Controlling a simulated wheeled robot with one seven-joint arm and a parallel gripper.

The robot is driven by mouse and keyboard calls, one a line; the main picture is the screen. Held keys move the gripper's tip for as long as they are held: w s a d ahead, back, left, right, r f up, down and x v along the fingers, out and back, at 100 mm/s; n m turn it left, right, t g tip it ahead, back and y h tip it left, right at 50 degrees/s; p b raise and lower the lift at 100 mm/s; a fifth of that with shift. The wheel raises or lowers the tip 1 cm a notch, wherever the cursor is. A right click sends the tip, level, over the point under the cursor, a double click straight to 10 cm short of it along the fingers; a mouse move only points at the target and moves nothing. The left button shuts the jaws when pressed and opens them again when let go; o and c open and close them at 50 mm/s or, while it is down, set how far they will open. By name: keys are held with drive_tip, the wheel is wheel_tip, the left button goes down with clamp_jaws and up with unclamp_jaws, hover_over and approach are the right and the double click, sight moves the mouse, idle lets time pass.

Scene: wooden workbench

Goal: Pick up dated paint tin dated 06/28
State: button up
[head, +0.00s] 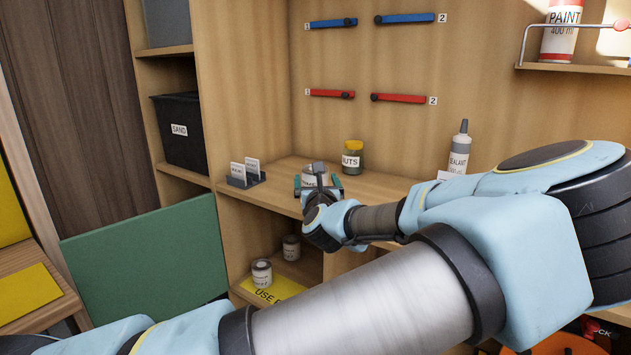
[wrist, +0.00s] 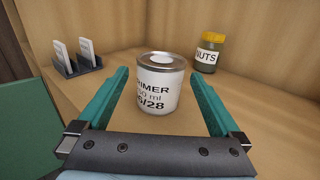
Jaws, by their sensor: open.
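The paint tin (wrist: 158,88) is a white-labelled metal tin reading "PRIMER" and "06/28", the first characters partly cut off. It stands upright on the workbench, and in the head view (head: 309,179) it is mostly hidden behind my gripper. My gripper (wrist: 160,78) is open, with its two green fingers on either side of the tin. A gap shows between the tin and each finger. The gripper also shows in the head view (head: 318,184), at the end of my outstretched arm.
A nuts jar (head: 353,157) stands behind and right of the tin. A card holder (head: 245,178) is at left, and a sealant bottle (head: 459,148) at right. Two more tins (head: 262,272) (head: 291,247) stand on the lower shelf by a yellow sign (head: 272,290). A green panel (head: 150,260) is at lower left.

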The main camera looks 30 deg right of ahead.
drive_tip(key=p+x, duration=0.2)
drive_tip(key=x, duration=0.2)
drive_tip(key=shift+w, duration=0.15)
drive_tip(key=shift+w+d+f, duration=0.15)
drive_tip(key=shift+w+d, duration=0.15)
drive_tip(key=shift+w, duration=0.15)
drive_tip(key=c, duration=1.5)
